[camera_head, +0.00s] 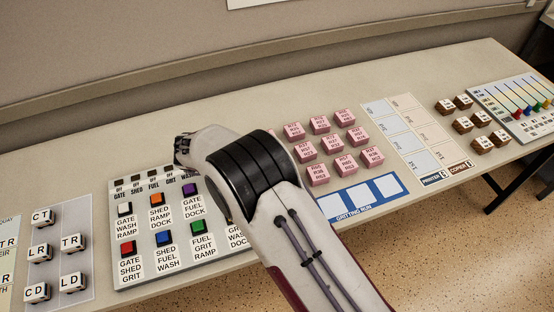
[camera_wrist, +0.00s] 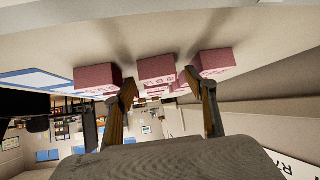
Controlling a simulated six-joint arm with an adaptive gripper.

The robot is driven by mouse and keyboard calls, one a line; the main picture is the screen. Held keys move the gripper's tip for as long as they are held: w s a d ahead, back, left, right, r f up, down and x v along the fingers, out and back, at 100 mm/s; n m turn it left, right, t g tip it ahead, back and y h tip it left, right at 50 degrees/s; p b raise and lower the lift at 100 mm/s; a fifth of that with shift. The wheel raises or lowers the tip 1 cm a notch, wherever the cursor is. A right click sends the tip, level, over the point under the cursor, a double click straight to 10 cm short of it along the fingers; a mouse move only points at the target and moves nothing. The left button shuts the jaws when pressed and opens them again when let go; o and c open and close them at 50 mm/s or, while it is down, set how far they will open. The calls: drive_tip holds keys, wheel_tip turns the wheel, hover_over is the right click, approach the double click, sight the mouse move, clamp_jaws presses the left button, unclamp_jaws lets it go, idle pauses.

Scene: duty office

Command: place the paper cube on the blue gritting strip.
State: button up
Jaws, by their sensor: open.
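Several pink paper cubes (camera_head: 332,145) with printed labels stand in three rows on the table, right of my arm in the head view. In the wrist view, which is upside down, three of them are nearest. The middle cube (camera_wrist: 156,70) lies beyond and between my fingertips, and the others are at left (camera_wrist: 97,77) and right (camera_wrist: 211,62). My gripper (camera_wrist: 162,84) is open and holds nothing. Contact with a cube cannot be told. The blue gritting strip (camera_head: 372,210), with three empty white squares, lies in front of the cubes. It also shows at left in the wrist view (camera_wrist: 62,86).
Left of my arm stands a panel of coloured buttons (camera_head: 140,275), and further left are white lettered cubes (camera_head: 71,243). A white grid sheet (camera_head: 402,125), brown blocks (camera_head: 463,101) and a board with coloured pegs (camera_head: 520,125) lie to the right. The table behind the cubes is clear.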

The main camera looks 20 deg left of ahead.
drive_tip(key=shift+x, duration=1)
drive_tip(key=c, duration=1.3)
drive_tip(key=shift+c, duration=0.2)
drive_tip(key=shift+r, duration=0.15)
drive_tip(key=shift+r, duration=4.9)
